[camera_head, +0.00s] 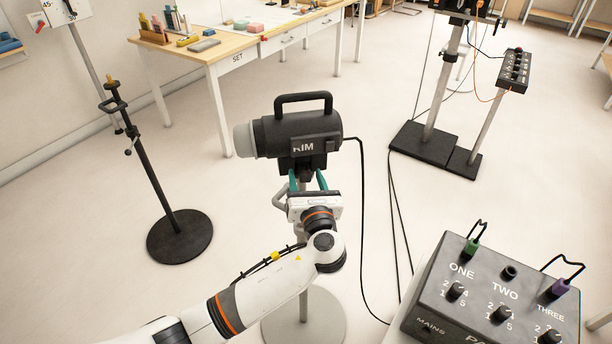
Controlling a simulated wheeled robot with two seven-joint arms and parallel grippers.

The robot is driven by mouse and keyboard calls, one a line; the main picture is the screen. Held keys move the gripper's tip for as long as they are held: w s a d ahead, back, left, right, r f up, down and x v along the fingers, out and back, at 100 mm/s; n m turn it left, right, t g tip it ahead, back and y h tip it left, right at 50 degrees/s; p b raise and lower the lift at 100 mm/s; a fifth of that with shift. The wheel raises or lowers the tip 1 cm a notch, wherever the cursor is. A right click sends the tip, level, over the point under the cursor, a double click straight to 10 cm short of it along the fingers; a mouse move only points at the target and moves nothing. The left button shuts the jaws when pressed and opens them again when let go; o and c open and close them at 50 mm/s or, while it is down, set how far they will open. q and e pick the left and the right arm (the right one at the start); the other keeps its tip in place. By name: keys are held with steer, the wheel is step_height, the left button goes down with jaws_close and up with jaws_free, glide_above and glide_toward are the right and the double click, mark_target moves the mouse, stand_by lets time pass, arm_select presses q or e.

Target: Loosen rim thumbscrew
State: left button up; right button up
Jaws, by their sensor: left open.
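The rim lamp (290,136) is a black cylinder with a top handle, a grey front end at left and the label "RIM". It sits on a grey stand whose round base (304,318) is on the floor. My left gripper (307,178) is open, with its green fingertips just under the lamp, at the yoke and top of the stand. The thumbscrew itself is not clearly visible; the fingers and wrist cover that area. I cannot tell whether the fingers touch anything. My right gripper is not in view.
A dimmer box (494,300) with knobs labelled ONE, TWO, THREE stands at the lower right. A black stand (150,170) is at left. A table (232,50) marked SET is behind. Black cables run down right of the lamp. Another stand (436,130) is at back right.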

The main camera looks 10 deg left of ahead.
arm_select(q)
steer(key=shift+w+a, duration=0.1)
steer(key=shift+w, duration=0.2)
steer(key=c, duration=1)
steer(key=n, duration=0.2)
steer(key=shift+n, duration=0.4)
steer(key=shift+n+b, duration=0.75)
steer(key=shift+n, duration=1.25)
